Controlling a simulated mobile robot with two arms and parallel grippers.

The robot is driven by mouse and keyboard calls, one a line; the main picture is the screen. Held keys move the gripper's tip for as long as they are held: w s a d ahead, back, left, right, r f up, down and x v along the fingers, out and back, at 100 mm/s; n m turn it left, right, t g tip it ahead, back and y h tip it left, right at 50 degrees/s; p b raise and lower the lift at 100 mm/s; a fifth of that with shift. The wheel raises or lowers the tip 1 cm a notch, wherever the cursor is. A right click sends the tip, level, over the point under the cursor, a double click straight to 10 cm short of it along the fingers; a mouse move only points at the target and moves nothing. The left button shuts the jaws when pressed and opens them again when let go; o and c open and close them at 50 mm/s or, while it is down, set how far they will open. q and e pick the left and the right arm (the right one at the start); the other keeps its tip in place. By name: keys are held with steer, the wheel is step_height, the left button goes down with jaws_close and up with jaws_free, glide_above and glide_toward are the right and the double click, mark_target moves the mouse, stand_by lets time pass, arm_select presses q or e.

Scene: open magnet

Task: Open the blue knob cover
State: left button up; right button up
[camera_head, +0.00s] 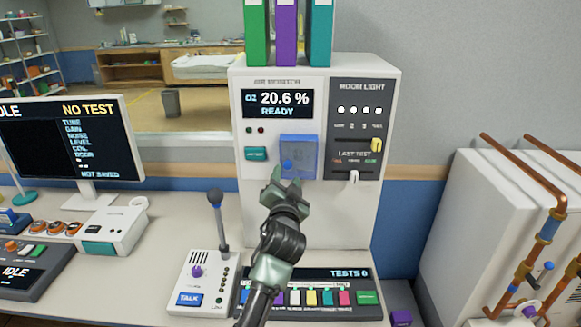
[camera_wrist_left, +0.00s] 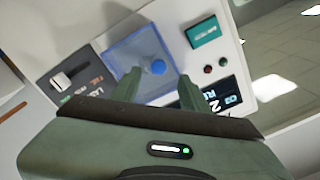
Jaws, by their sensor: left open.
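The blue see-through knob cover (camera_head: 303,152) is closed on the front of the white air monitor cabinet (camera_head: 262,215), below its display. A small round blue knob (camera_head: 287,165) shows at the cover's lower left. My left gripper (camera_head: 286,178) is open and empty, just in front of the cover's lower part. In the left wrist view the cover (camera_wrist_left: 129,58) lies ahead of the two fingers, and the blue knob (camera_wrist_left: 158,67) sits between their lines, beyond the tips. I cannot tell whether the fingers touch it. My right gripper is not in view.
A teal button (camera_head: 255,154) is left of the cover; a yellow switch (camera_head: 376,145) and a white lever (camera_head: 353,177) are right of it. A talk box with a microphone (camera_head: 216,198) and a keyed panel (camera_head: 310,298) stand below on the desk. Binders (camera_head: 287,30) stand on top.

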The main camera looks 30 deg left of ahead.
mark_target(288, 167)
arm_select(q)
steer(key=shift+p+x, duration=0.5)
steer(key=shift+x, duration=1.95)
steer(key=shift+w+d+f, duration=0.1)
jaws_close()
